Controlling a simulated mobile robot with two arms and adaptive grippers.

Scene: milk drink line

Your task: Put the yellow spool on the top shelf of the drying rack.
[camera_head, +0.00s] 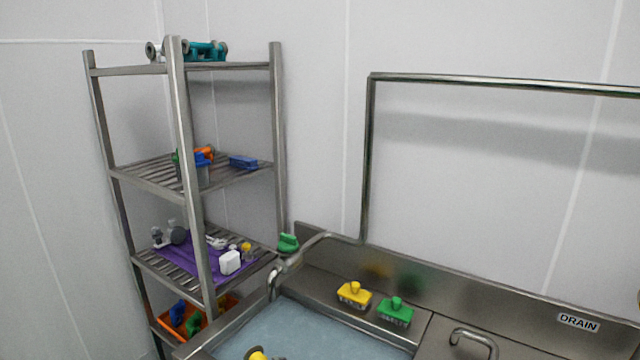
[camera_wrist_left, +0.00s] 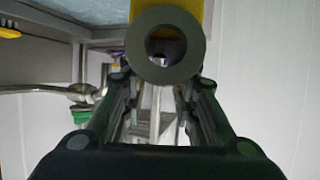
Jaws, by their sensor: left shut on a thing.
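The yellow spool (camera_wrist_left: 192,12) with a grey flange (camera_wrist_left: 165,45) fills the top middle of the left wrist view, its hollow core facing the camera. My left gripper (camera_wrist_left: 160,78) is shut on it. In the head view a yellow and grey piece that looks like the same spool (camera_head: 257,353) shows at the bottom edge, in front of the sink water. The gripper itself is not seen there. The drying rack (camera_head: 178,130) stands at the left. Its top shelf (camera_head: 235,66) carries teal and grey parts at the left and middle. My right gripper is not in view.
The middle shelf (camera_head: 140,178) holds a cup and a blue block (camera_head: 243,162). A purple mat (camera_head: 182,262) with small parts lies lower. The sink (camera_head: 320,331) has a curved tap (camera_head: 290,258) near the rack. Yellow (camera_head: 354,294) and green (camera_head: 395,311) brushes stand behind the basin.

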